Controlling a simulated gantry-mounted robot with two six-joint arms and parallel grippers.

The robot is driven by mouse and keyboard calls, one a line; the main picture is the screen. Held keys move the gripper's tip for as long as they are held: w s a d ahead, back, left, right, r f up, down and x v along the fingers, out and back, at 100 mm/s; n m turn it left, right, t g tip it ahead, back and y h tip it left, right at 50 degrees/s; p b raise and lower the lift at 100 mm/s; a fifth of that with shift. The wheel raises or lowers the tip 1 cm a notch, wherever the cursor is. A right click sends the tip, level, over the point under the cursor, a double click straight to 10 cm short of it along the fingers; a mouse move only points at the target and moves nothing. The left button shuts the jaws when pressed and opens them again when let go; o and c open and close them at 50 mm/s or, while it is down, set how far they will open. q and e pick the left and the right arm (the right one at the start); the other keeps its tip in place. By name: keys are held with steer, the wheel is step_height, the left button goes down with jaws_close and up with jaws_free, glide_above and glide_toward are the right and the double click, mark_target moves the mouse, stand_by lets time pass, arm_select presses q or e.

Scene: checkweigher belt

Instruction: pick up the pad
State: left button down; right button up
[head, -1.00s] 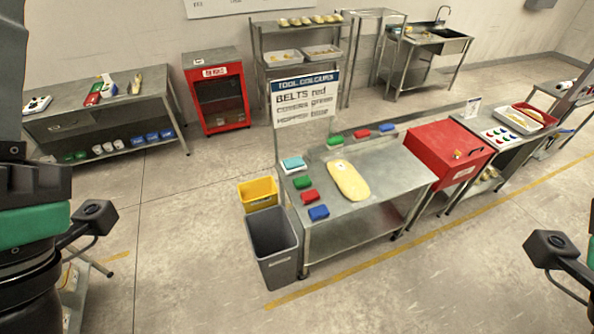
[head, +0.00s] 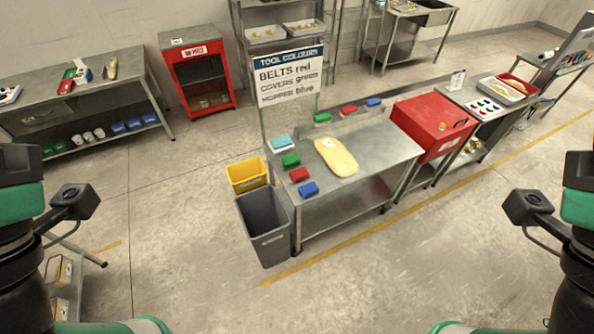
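Several small coloured pads lie on the steel table in the middle of the head view. Near its left end are a green pad (head: 290,160), a red pad (head: 299,174) and a blue pad (head: 309,188). Along the back are another green pad (head: 322,118), red pad (head: 348,110) and blue pad (head: 373,102). A sign (head: 288,75) behind reads "TOOL COLOURS: BELTS red, COVERS green, HOPPER blue". My arms show at both lower sides, well apart from the table; neither gripper's fingers are in view.
A long pale yellow item (head: 337,157) and a teal stack (head: 282,143) share the steel table (head: 378,150). A yellow bin (head: 247,176) and a grey bin (head: 264,225) stand at its left end. A red box (head: 432,125) adjoins its right. The floor in front is clear.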

arm_select(q)
steer(key=c, duration=1.5)
jaws_free()
steer(key=shift+c, duration=0.2)
steer(key=o, duration=1.5)
steer(key=shift+o, duration=0.2)
